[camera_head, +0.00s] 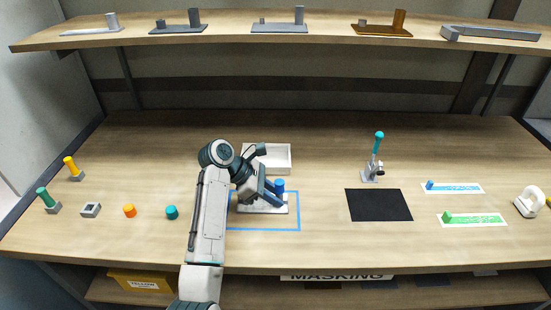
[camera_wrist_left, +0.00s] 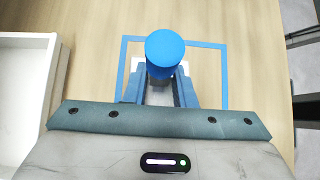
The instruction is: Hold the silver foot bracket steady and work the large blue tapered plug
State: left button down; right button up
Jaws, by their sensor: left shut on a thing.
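The large blue tapered plug (camera_head: 279,185) stands upright on the silver foot bracket (camera_head: 277,209), inside a blue outlined rectangle on the table. My left gripper (camera_head: 273,189) is shut on the plug from the left. In the left wrist view the plug (camera_wrist_left: 165,48) shows its round top between the blue fingertips (camera_wrist_left: 160,78). The bracket (camera_wrist_left: 158,95) shows as a pale strip between and below the fingers; much of it is hidden by the gripper and plug. Whether the plug is seated in the bracket cannot be told. My right gripper is not in view.
A white tray (camera_head: 280,158) is just behind the bracket. A black mat (camera_head: 379,205) and a teal-handled clamp (camera_head: 376,160) stand to the right. Small plugs, including an orange one (camera_head: 129,210) and a teal one (camera_head: 172,212), lie left. A shelf (camera_head: 230,30) hangs above.

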pick_arm(q)
jog(key=c, duration=1.1)
grip_release()
jog(key=shift+f, duration=0.15)
jog(key=shift+a+r, duration=0.4)
jog(key=v, duration=0.6)
jog(key=shift+a+r, duration=0.15)
jog(key=shift+a, duration=0.05)
